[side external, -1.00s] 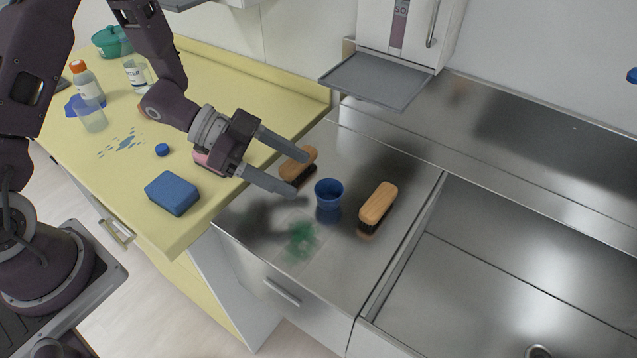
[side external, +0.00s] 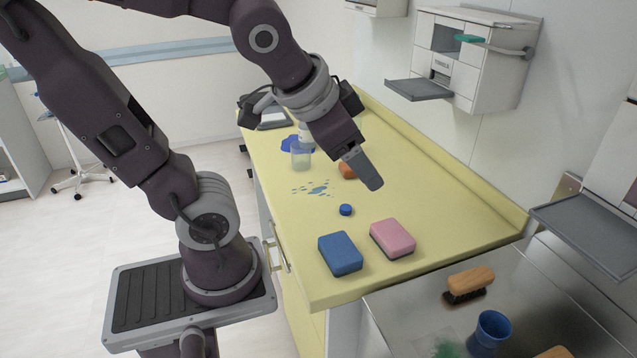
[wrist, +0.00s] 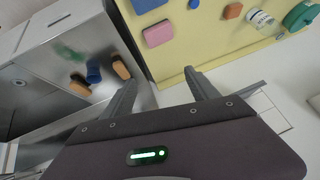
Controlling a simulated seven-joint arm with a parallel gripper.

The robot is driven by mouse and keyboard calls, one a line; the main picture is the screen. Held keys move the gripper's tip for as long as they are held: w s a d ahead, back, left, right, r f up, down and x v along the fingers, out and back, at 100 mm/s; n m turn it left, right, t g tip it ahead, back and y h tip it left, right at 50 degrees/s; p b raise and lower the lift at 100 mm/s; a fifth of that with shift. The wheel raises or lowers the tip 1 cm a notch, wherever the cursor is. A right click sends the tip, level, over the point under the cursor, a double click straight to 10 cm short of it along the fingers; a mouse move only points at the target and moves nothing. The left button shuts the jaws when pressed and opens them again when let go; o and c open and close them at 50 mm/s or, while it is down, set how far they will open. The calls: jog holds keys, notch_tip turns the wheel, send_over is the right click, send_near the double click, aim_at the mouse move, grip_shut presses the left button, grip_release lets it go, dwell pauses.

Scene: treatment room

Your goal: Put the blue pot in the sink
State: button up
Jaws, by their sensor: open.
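The blue pot (side external: 489,333), a small cup-like vessel, stands upright on the steel drainboard (side external: 415,310) at the lower right of the side view. It also shows in the wrist view (wrist: 94,74), between two brushes, left of my fingers. My gripper (side external: 368,178) is open and empty, in the air above the yellow counter, well away from the pot. In the wrist view its two fingers (wrist: 160,88) are spread apart.
Wooden brushes (side external: 470,280) (side external: 555,352) flank the pot, near a green smear (side external: 450,348). A grey dispenser tray (side external: 590,235) juts out above the drainboard.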

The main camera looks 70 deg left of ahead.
jog(key=shift+o, duration=0.4)
jog(key=s+d+n+g+h, duration=0.1)
jog(key=s+d, duration=0.3)
jog(key=s, duration=0.4)
jog(key=shift+d+f+h, duration=0.15)
jog(key=shift+f+h, duration=0.1)
jog(key=shift+h, duration=0.15)
jog(key=n+g, duration=0.6)
jog(key=n, duration=1.2)
send_over(495, 325)
jog(key=s+d, duration=0.1)
jog(key=s, duration=0.2)
notch_tip(495, 325, down, 15)
jog(key=f, duration=0.4)
jog(key=w+f, duration=0.1)
jog(key=f, duration=0.2)
jog(key=shift+w+a, duration=0.1)
jog(key=c, duration=1.5)
notch_tip(495, 325, up, 18)
jog(key=shift+r, duration=0.1)
jog(key=shift+c, duration=0.2)
